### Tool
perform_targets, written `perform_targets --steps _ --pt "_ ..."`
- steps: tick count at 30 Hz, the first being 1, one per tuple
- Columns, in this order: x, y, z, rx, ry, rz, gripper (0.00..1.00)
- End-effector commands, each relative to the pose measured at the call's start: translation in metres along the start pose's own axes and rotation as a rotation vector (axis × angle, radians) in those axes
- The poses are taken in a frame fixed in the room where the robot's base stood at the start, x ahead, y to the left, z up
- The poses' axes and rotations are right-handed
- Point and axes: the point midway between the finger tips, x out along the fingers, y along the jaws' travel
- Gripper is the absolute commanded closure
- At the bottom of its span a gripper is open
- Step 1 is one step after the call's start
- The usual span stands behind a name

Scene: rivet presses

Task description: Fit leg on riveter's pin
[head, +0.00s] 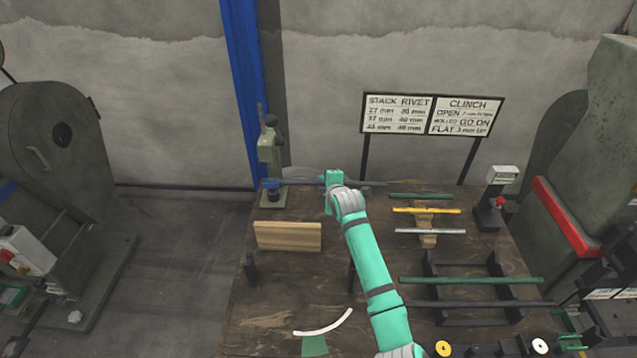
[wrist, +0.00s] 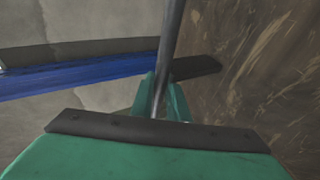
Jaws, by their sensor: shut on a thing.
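The riveter (head: 268,155) is a small grey-green press standing at the back left of the table, with a blue part low on its front. My gripper (head: 334,183) is right of it, above the table's back edge, and is shut on a dark grey leg (head: 368,183). The leg lies roughly level across the picture, its left end close to the riveter's blue part. I cannot tell whether leg and pin touch. In the wrist view the leg (wrist: 172,40) passes between the teal fingertips (wrist: 160,95); its far end leaves the top of the frame. The pin is not distinguishable.
On the brown table (head: 300,285) lie a wooden block (head: 288,236), a wooden rack with green, yellow (head: 410,210) and silver rods, and a black rack (head: 432,285) with longer rods. A small white-topped device (head: 500,178) stands at right. Large machines flank the table.

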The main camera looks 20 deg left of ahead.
Motion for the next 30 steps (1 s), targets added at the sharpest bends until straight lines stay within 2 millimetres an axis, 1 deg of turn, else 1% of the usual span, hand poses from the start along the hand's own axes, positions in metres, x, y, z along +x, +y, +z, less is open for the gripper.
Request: perform_targets --steps 1,2,3,4,5,13,17,20,23,30 --pt "0.000 -0.001 0.002 0.001 -0.003 -0.002 1.00" --pt "0.000 -0.001 0.002 0.001 -0.004 -0.002 0.83" --pt "0.000 -0.001 0.003 0.001 -0.004 -0.002 0.74" --pt "0.000 -0.001 0.003 0.001 -0.004 -0.002 0.67" --pt "0.000 -0.001 0.003 0.002 -0.004 -0.002 0.64" --pt "-0.001 -0.001 0.005 0.003 -0.006 -0.002 0.64" --pt "-0.007 -0.001 0.005 0.004 -0.006 -0.001 0.64" --pt "-0.018 -0.001 0.006 0.003 -0.006 0.000 0.64" --pt "-0.034 -0.001 0.006 0.004 -0.007 0.001 0.64" --pt "-0.077 0.000 0.004 0.003 -0.005 0.001 0.64"
